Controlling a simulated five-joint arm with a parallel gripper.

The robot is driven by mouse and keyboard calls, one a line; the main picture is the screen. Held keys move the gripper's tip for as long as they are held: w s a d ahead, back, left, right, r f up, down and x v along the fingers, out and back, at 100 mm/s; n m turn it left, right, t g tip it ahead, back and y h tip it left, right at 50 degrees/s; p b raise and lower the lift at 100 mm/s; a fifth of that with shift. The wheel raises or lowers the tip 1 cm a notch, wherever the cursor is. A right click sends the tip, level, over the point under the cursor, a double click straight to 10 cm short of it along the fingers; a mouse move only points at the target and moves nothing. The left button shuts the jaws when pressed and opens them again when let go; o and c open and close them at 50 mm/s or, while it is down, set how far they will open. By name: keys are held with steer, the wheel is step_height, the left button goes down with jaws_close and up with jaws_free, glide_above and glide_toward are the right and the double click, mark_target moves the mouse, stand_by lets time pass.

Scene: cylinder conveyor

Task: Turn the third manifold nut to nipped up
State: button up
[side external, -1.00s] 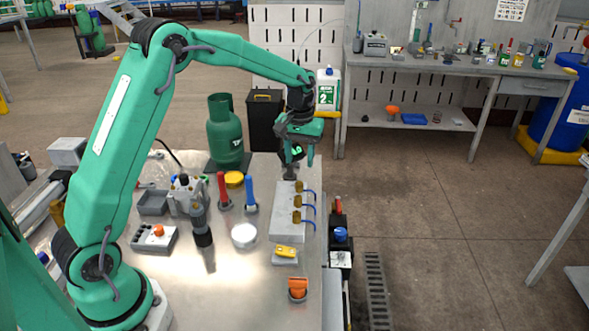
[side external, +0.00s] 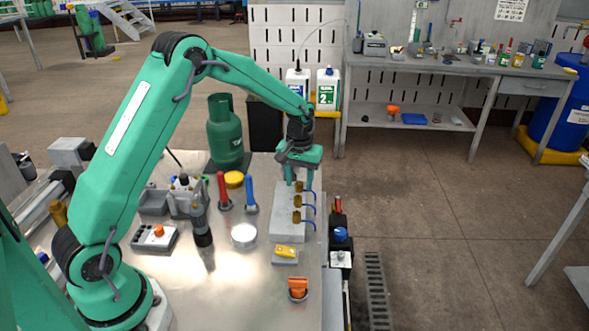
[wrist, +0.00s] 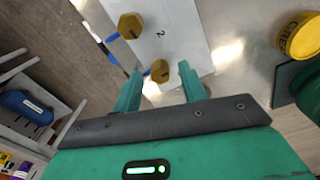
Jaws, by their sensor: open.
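The grey manifold block (side external: 282,229) stands on the metal bench, with a row of brass nuts and blue tubes on its right side. My gripper (side external: 299,183) points down over the block's far end. The far-end nut (side external: 298,187) is beside its fingertips, and the middle nut (side external: 297,201) and near nut (side external: 297,217) lie closer to the camera. In the wrist view my gripper (wrist: 160,76) is open, with one brass nut (wrist: 158,68) between the fingertips, apart from both. Another nut (wrist: 130,24) sits beyond, near a printed "2".
A green gas bottle (side external: 226,135) stands behind the bench items. Red (side external: 223,192) and blue (side external: 250,194) upright handles stand left of the block. A yellow device (side external: 287,251) and an orange part (side external: 298,287) are in front. Floor right of the bench is mostly clear.

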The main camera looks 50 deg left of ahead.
jaws_close()
